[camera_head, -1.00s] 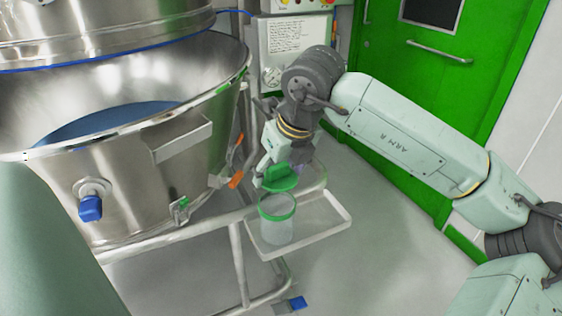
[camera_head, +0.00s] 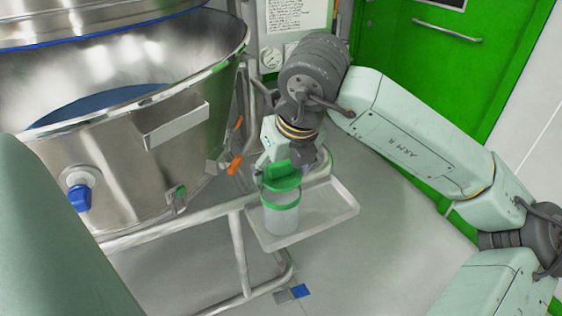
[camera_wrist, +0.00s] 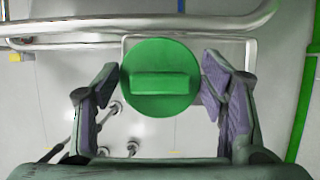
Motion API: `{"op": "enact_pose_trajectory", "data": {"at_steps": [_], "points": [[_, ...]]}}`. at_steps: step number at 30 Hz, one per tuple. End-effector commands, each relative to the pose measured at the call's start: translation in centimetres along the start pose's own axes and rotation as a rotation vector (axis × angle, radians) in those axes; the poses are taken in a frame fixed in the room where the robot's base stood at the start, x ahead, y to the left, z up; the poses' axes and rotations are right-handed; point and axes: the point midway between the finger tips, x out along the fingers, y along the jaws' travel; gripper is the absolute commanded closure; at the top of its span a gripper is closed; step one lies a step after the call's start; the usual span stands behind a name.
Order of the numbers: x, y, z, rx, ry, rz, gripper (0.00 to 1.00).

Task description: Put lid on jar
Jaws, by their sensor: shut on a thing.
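The green lid (camera_head: 284,180) with a raised bar handle is in my gripper (camera_head: 280,167), just above the jar. In the wrist view the lid (camera_wrist: 160,102) is a round disc between the two fingers of my gripper (camera_wrist: 162,88), which are shut on it. The jar (camera_head: 281,220) is clear with a green band at its rim and stands upright on a small tray (camera_head: 325,225). In the head view the lid looks slightly tilted over the jar's mouth; whether it touches the rim I cannot tell. The lid hides the jar in the wrist view.
A large steel bowl (camera_head: 130,165) with a blue valve cap stands close on the left. A tubular frame (camera_head: 238,255) carries the tray. The tray's right part is bare. A green door (camera_head: 440,90) stands behind my arm, and the floor to the right is clear.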

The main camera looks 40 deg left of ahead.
Motion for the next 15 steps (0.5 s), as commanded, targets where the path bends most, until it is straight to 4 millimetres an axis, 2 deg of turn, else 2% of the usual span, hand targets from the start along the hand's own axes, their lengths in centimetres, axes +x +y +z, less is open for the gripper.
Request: {"op": "enact_pose_trajectory", "data": {"at_steps": [4, 15], "points": [[1.06, 0.03, -0.44, 0.0, 0.0, 0.002, 0.6], [1.21, 0.02, -0.49, 0.0, 0.0, 0.0, 0.6]]}}
